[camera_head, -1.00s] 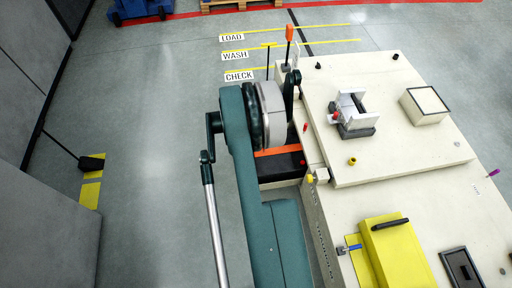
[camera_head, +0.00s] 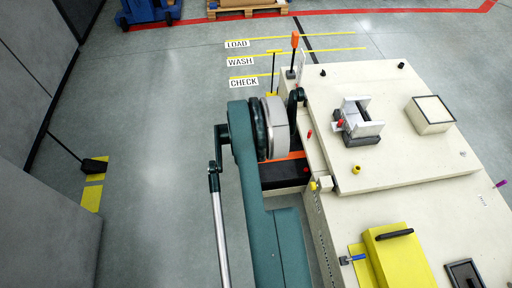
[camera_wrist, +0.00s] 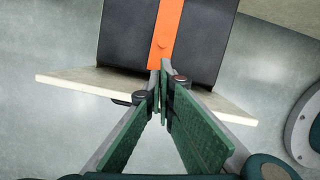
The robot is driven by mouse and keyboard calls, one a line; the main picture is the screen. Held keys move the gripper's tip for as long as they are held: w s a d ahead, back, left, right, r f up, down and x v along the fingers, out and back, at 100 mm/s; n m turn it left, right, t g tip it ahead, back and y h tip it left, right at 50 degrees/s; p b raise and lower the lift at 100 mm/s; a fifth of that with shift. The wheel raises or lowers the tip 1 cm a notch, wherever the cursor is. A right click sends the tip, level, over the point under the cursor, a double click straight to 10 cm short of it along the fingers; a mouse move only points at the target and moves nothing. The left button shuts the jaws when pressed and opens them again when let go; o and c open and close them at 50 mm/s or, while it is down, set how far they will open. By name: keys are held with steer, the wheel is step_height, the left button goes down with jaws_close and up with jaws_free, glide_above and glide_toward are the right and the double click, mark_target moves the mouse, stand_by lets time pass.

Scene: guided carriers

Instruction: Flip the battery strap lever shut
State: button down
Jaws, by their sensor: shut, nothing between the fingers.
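The battery (camera_wrist: 125,35) is a black box in the wrist view, with an orange strap (camera_wrist: 168,28) running over its middle. It stands on a pale ledge (camera_wrist: 75,82). My gripper (camera_wrist: 163,68) is shut and empty, its green-padded fingers meeting at the strap's near end. I cannot tell whether the tips touch the strap. The strap lever does not show clearly; the fingers may hide it. In the head view the battery (camera_head: 285,177) sits in a bay beside the cream carrier, left of its deck, with the orange strap (camera_head: 292,156) partly behind my arm. My gripper is hidden there.
The cream carrier (camera_head: 395,165) fills the right side. Its deck holds a clamp fixture (camera_head: 358,121), a square box (camera_head: 432,113) and a yellow cover (camera_head: 398,255). An orange-tipped post (camera_head: 295,45) rises at its far corner. Open floor (camera_head: 150,150) lies to the left.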

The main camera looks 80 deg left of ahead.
steer(key=shift+b+x, duration=0.75)
steer(key=shift+x, duration=2.3)
steer(key=shift+w+r+g, duration=0.25)
steer(key=shift+w+g, duration=0.35)
steer(key=shift+g, duration=0.2)
steer(key=shift+w+r+g, duration=0.25)
steer(key=shift+w+g, duration=0.35)
steer(key=shift+g, duration=0.1)
steer(key=shift+w+r, duration=0.15)
steer(key=shift+w, duration=1.35)
steer(key=shift+w+f, duration=0.2)
steer(key=shift+w, duration=0.65)
steer(key=shift+w+f, duration=0.25)
steer(key=shift+w, duration=0.6)
steer(key=shift+w+f, duration=1.15)
steer(key=shift+w, duration=0.25)
step_height(320, 180, up, 12)
steer(key=shift+w+d, duration=0.15)
steer(key=shift+d, duration=0.15)
